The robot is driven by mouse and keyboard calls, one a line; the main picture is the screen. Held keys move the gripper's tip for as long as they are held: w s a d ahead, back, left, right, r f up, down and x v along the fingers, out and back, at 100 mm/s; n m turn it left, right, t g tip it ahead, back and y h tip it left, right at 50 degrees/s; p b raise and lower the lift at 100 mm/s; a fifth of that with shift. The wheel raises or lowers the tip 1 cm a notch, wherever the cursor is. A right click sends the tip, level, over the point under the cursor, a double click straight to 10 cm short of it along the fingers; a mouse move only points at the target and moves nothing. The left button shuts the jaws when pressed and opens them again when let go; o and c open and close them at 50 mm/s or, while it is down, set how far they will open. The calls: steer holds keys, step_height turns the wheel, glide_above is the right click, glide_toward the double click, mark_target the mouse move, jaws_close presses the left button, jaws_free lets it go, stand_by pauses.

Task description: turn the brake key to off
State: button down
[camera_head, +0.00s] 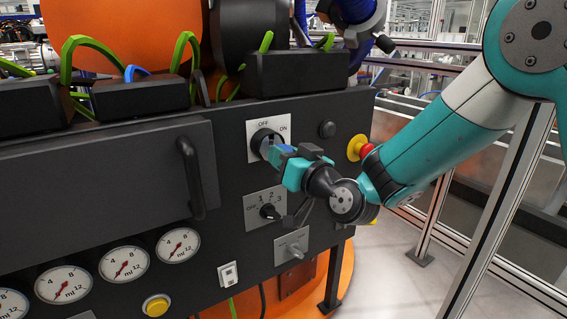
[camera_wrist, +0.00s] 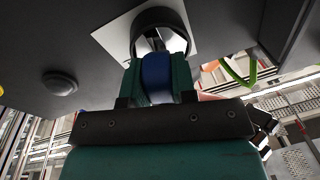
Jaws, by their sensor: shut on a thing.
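The brake key switch (camera_head: 262,139) is a round black collar on a white plate (camera_head: 282,122) marked OFF and ON, high on the dark panel. My gripper (camera_head: 274,152) is at the switch, its fingers shut on the blue key (camera_head: 285,148). In the wrist view the blue key (camera_wrist: 156,72) sits between my teal gripper fingers (camera_wrist: 160,80), right below the black collar (camera_wrist: 160,28). The fingers hide part of the key and of the collar's opening, so the key's exact angle is hard to tell.
A red and yellow stop button (camera_head: 359,148) is right of the switch, close to my arm. A black handle (camera_head: 190,178) juts out at left. Open floor (camera_head: 385,270) lies at right.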

steer(key=shift+n+b, duration=0.7)
steer(key=shift+b, duration=0.05)
steer(key=shift+n+b, duration=0.6)
steer(key=shift+b, duration=0.05)
steer(key=shift+n+g+b, duration=0.3)
steer(key=shift+n+b, duration=0.1)
steer(key=shift+n, duration=0.1)
steer(key=shift+r, duration=0.1)
steer(key=c, duration=0.8)
jaws_free()
steer(key=shift+c, duration=0.2)
steer(key=shift+d, duration=0.1)
